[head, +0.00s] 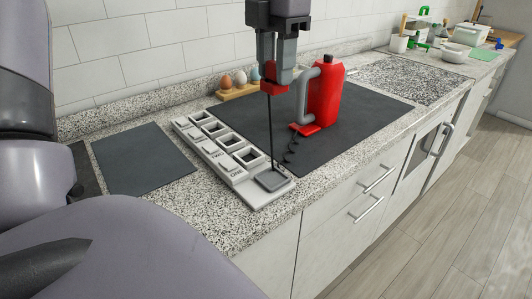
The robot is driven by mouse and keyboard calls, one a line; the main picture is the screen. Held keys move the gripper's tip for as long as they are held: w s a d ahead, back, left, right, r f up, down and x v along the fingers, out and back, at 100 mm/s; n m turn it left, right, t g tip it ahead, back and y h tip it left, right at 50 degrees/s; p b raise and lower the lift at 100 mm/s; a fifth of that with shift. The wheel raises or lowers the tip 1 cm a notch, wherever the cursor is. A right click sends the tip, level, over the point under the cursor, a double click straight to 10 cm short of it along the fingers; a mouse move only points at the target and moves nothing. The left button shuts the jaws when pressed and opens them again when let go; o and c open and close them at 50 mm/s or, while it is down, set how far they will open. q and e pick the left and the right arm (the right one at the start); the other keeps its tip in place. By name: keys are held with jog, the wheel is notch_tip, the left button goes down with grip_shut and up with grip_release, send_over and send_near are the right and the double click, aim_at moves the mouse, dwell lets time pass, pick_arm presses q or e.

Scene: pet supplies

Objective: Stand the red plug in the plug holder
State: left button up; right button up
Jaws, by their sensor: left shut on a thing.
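My left gripper (275,80) points down above the counter and is shut on a small red piece, which I take to be the red plug (271,88). A thin black rod or cord runs straight down from it. The lower end meets the dark square pad at the near end of the plug holder in the picture; I cannot tell whether they touch. The plug holder (207,150) is a long pale strip with several square openings and lettering such as "TWO" and "ONE". The openings look empty. My right gripper is not in view.
A red bottle-like container (326,98) with a grey handle stands on a dark mat (230,112), right of the gripper. Eggs on a wooden stand (238,92) are behind. A dark board (140,158) lies left of the holder. The counter's front edge is close to the holder's near end.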

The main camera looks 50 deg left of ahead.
pick_arm(q)
jog(key=shift+a, duration=0.1)
jog(key=shift+f, duration=10.05)
jog(key=shift+f+b, duration=0.15)
jog(key=shift+b, duration=0.25)
jog(key=o, duration=1)
jog(key=shift+o, duration=0.2)
